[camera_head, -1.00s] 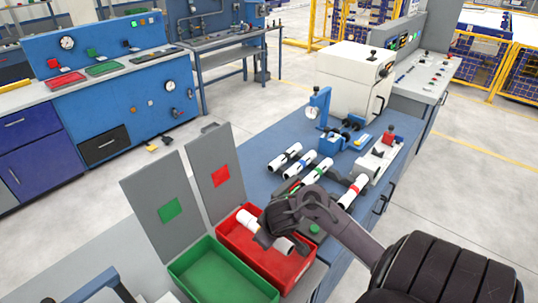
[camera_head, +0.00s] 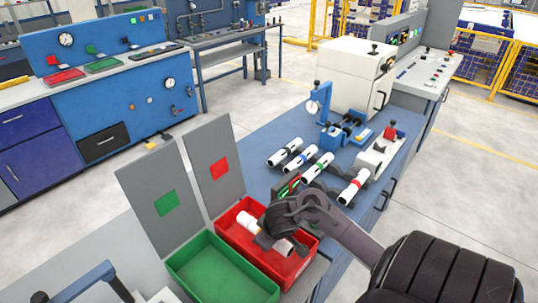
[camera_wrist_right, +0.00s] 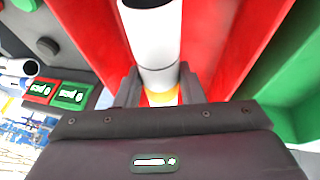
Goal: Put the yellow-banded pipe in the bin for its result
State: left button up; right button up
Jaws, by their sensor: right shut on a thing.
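My right gripper (camera_head: 268,240) is shut around the middle of a white pipe (camera_head: 246,222) and holds it at the red bin (camera_head: 300,272). The pipe lies at a slant within the bin's outline, with its ends showing on both sides of the gripper. In the right wrist view the pipe (camera_wrist_right: 155,45) runs between the fingers, with a yellow-orange band (camera_wrist_right: 162,98) at the grip and red walls on both sides. Whether it touches the bin floor is hidden. The green bin (camera_head: 190,288) beside it looks empty. My left gripper is out of view.
Grey panels with a green square (camera_head: 166,203) and a red square (camera_head: 219,169) stand behind the bins. Several banded pipes, including a red-banded one (camera_head: 354,187), lie on a rack on the blue bench. A blue gauge stand (camera_head: 326,133) and white box machine (camera_head: 354,82) stand further back.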

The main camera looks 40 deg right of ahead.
jog(key=shift+f, duration=0.1)
dwell(0.4)
jog(key=o, duration=1.2)
jog(key=p+v, duration=0.5)
jog(key=v, duration=0.2)
jog(key=shift+s+a+r, duration=0.1)
jog(key=shift+s+r, duration=0.05)
jog(key=shift+r, duration=0.2)
jog(key=shift+f, duration=0.1)
